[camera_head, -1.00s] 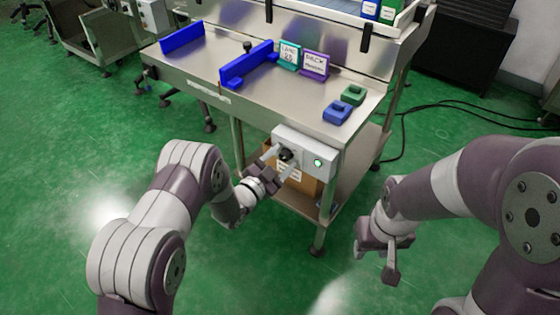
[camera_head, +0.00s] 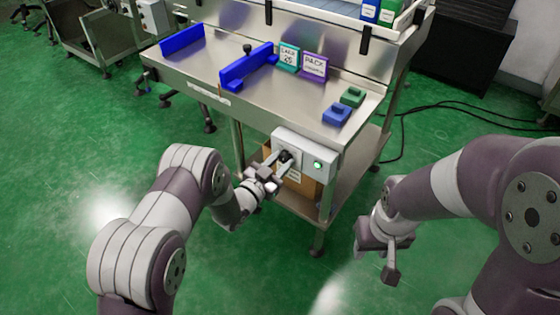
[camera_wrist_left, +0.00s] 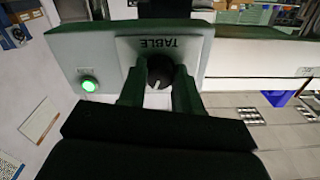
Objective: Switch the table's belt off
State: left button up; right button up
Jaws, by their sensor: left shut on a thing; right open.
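The grey control box (camera_head: 322,160) is fixed to the table's front edge. Its black rotary knob (camera_head: 285,156) sits on a plate marked TABLE, and a round green lamp (camera_head: 317,164) beside it is lit. In the left wrist view the knob (camera_wrist_left: 160,72) shows a white mark pointing toward the gripper, and the lamp (camera_wrist_left: 89,85) glows green. My left gripper (camera_head: 279,164) is shut on the knob, one finger on each side; its fingers (camera_wrist_left: 160,88) hide part of the plate. My right gripper (camera_head: 377,250) is open and empty, low in front of the table's right side.
The steel table (camera_head: 285,110) carries blue guide rails (camera_head: 246,66), a teal card (camera_head: 289,57), a purple card (camera_head: 314,66), and blue (camera_head: 337,114) and green (camera_head: 352,97) blocks. A cardboard box (camera_head: 302,186) stands on the shelf below. The green floor around the arms is clear.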

pick_arm(q)
jog(key=n+p, duration=0.1)
jog(key=n, duration=0.6)
jog(key=n+p, duration=0.1)
jog(key=n, duration=0.5)
jog(key=shift+s+d+n+p, duration=0.1)
jog(key=shift+n+p, duration=0.2)
jog(key=shift+p, duration=0.05)
dwell(0.4)
jog(key=o, duration=1)
jog(key=shift+o, duration=0.2)
jog(key=p+v, duration=0.2)
jog(key=v, duration=1)
jog(key=shift+s+a+p, duration=0.2)
jog(key=shift+s+p, duration=0.1)
jog(key=shift+p, duration=0.1)
